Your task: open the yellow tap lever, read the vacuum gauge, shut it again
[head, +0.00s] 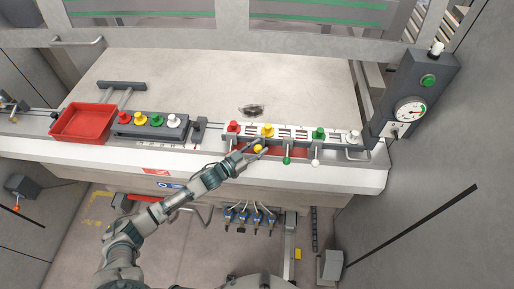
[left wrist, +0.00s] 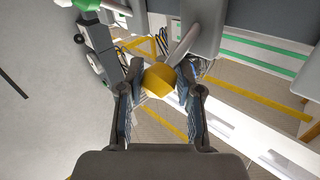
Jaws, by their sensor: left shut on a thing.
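The yellow tap lever (head: 259,149) has a round yellow knob on a thin metal rod, in the row of tap levers on the front of the machine. My left gripper (head: 251,149) reaches it from the lower left. In the left wrist view the yellow knob (left wrist: 158,82) sits between both fingers of my left gripper (left wrist: 160,88), which are shut on it. The vacuum gauge (head: 410,110) is a round white dial on the dark box at the right; its reading is too small to tell. My right gripper is not in view.
A green-knobbed lever (head: 287,160) and a white-knobbed lever (head: 315,163) stand to the right of the yellow one. Red, yellow, green and white knobs line the ledge behind. A red tray (head: 82,123) lies at the left. Blue-topped fittings (head: 244,215) hang below.

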